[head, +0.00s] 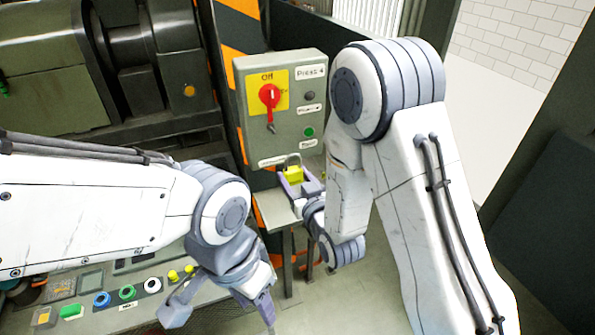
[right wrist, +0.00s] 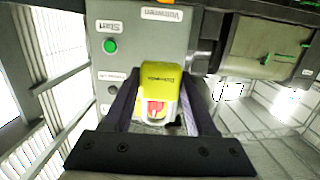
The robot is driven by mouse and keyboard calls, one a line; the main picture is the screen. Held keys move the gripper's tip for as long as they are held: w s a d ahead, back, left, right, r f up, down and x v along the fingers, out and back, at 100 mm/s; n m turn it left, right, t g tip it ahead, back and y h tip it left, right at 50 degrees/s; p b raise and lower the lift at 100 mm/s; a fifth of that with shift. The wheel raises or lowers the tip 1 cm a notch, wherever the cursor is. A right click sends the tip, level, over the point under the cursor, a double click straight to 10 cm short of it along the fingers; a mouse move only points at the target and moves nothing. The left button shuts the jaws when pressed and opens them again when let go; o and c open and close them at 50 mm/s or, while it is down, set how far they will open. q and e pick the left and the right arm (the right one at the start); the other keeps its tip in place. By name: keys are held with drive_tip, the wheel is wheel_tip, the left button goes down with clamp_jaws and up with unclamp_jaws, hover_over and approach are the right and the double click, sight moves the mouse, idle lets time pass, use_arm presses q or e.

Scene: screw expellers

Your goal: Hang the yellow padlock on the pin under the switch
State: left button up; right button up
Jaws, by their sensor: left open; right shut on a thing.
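The yellow padlock (head: 294,174) is held upright in my right gripper (head: 299,187), its grey shackle upward, just in front of the lower edge of the grey switch box (head: 312,78). The red switch (head: 269,95) sits on a yellow plate marked "Off". A small pin (head: 271,128) shows under it, above and left of the padlock. My left gripper (head: 222,312) is open and empty, low over the button console.
A console (head: 133,310) with coloured buttons lies at the bottom left. A green button (head: 308,132) and labels are on the right side of the switch box. Dark green machinery (head: 50,75) stands at the back left. A striped post (head: 236,40) rises behind the box.

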drive_tip(key=shift+w+f+b, duration=0.2)
drive_tip(key=shift+b, duration=0.15)
drive_tip(key=b+x, duration=0.2)
drive_tip(key=b, duration=0.1)
drive_tip(key=shift+w, duration=0.2)
drive_tip(key=p, duration=0.2)
approach(271, 137)
drive_tip(key=shift+w+f, duration=0.15)
drive_tip(key=shift+f, duration=0.45)
drive_tip(key=shift+w+a+b, duration=0.2)
drive_tip(key=shift+w+b, duration=0.15)
drive_tip(key=shift+w, duration=0.25)
drive_tip(key=shift+r+b+x, duration=0.15)
drive_tip(key=shift+b+x, duration=0.1)
drive_tip(key=shift+x, duration=1)
drive_tip(key=shift+r+b+x, duration=0.15)
drive_tip(key=shift+b+x, duration=0.05)
drive_tip(key=shift+x, duration=1)
idle(0.3)
drive_tip(key=shift+w+a, duration=0.1)
drive_tip(key=shift+w, duration=0.15)
drive_tip(key=shift+w+r, duration=0.1)
drive_tip(key=shift+r, duration=0.1)
idle(0.3)
